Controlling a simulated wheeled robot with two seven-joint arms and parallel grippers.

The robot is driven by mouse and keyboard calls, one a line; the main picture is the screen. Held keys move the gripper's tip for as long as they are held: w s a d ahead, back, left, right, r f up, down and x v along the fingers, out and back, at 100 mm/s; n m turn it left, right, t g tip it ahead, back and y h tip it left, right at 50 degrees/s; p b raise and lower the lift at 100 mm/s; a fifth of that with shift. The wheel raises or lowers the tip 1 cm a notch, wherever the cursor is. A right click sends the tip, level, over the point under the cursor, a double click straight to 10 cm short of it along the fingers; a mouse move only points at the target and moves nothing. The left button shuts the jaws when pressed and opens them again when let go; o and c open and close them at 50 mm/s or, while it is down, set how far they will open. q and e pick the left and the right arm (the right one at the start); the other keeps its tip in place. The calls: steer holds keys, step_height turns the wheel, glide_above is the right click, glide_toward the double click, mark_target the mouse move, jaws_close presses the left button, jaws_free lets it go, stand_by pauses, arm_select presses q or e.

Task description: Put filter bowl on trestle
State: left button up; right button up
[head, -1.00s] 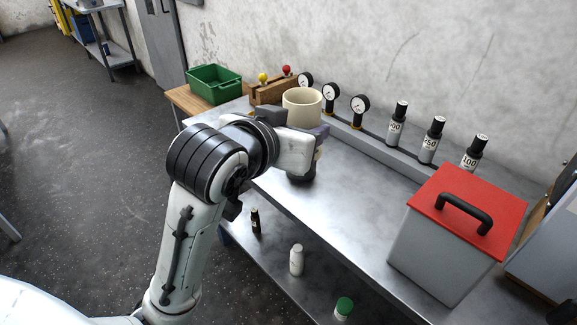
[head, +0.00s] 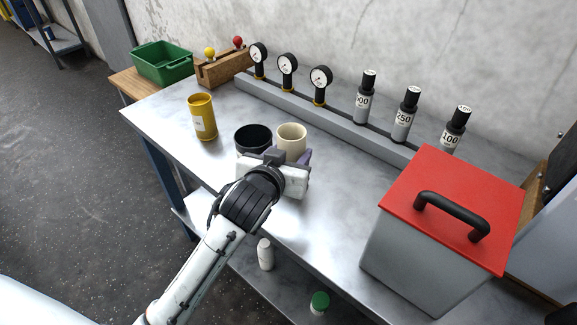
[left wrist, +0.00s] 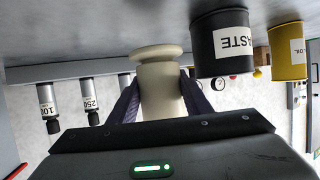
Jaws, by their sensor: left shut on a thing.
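The cream filter bowl (head: 291,139) is upright between the fingers of my left gripper (head: 288,160), which is shut on it. The left wrist view is upside down and shows the bowl (left wrist: 161,90) with dark purple fingers on both sides and its wide flange close to the metal top. I take the metal bench (head: 200,165) to be the trestle. The bowl is over the bench top, just right of a black drum (head: 253,137). I cannot tell whether it touches the surface. My right gripper is not in view.
The black drum, labelled WASTE in the left wrist view (left wrist: 222,45), stands close beside the bowl. A yellow drum (head: 202,117) is farther left. Gauges (head: 288,65) and labelled bottles (head: 407,115) line the back. A red-lidded grey box (head: 415,260) stands right. Bench space right of the bowl is clear.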

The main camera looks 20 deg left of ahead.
arm_select(q)
step_height(320, 180, down, 4)
steer(key=shift+r+b, duration=0.25)
steer(key=shift+b, duration=0.05)
steer(key=shift+f, duration=0.1)
steer(key=shift+f, duration=0.1)
steer(key=shift+f, duration=0.15)
steer(key=o, duration=1.5)
steer(key=shift+r, duration=0.2)
steer(key=v, duration=1.2)
steer(key=shift+f+p, duration=0.15)
steer(key=shift+p, duration=0.15)
